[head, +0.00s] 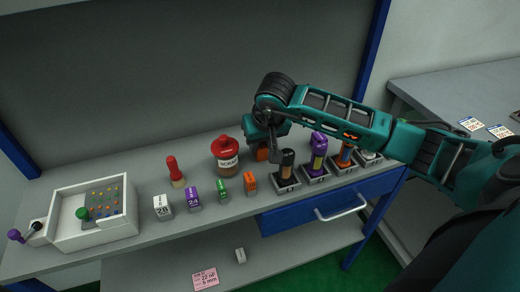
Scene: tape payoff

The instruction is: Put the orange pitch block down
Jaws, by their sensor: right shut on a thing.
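My right gripper (265,141) is over the back part of the bench, right of the red-capped jar. It is shut on an orange block (262,154), the orange pitch block as far as I can tell. The gripper hides most of this block, and I cannot tell if its underside touches the bench. Another small orange block (250,183) stands in the front row, apart from the gripper, beside a green block (222,187), a purple block (193,196) and a white block (162,207). My left gripper is out of view.
A red-capped jar (227,163) and a red bottle (175,171) stand left of my gripper. Several dark holders with a black-topped tool (287,165) and a purple tool (319,145) are close on the right. A white tray (68,244) sits far left.

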